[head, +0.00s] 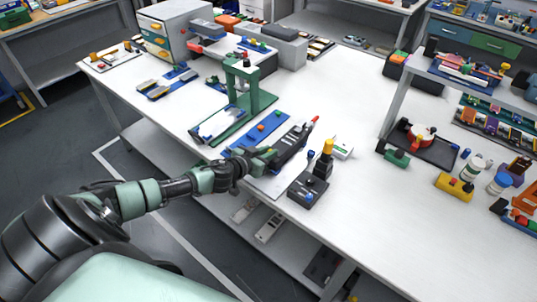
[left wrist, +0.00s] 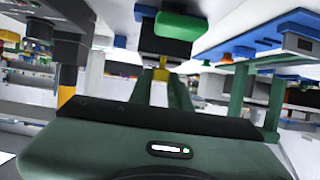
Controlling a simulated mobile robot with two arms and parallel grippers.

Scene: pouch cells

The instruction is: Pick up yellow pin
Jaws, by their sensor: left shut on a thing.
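My left gripper (head: 268,156) reaches in over the front edge of the white table, beside a long black fixture (head: 291,148). In the left wrist view its two green fingers (left wrist: 161,80) are closed around a small yellow pin (left wrist: 161,72). The pin shows between the fingertips, right against a black block with a green part (left wrist: 178,27); I cannot tell whether it is still seated there. In the head view the pin is hidden by the gripper. My right gripper is not in view.
A black device with a yellow top (head: 327,150) stands just right of the gripper. A green press stand (head: 243,95) and a blue plate (head: 262,128) lie behind it. A yellow block (head: 454,187) and jars sit at the right. The table's middle right is clear.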

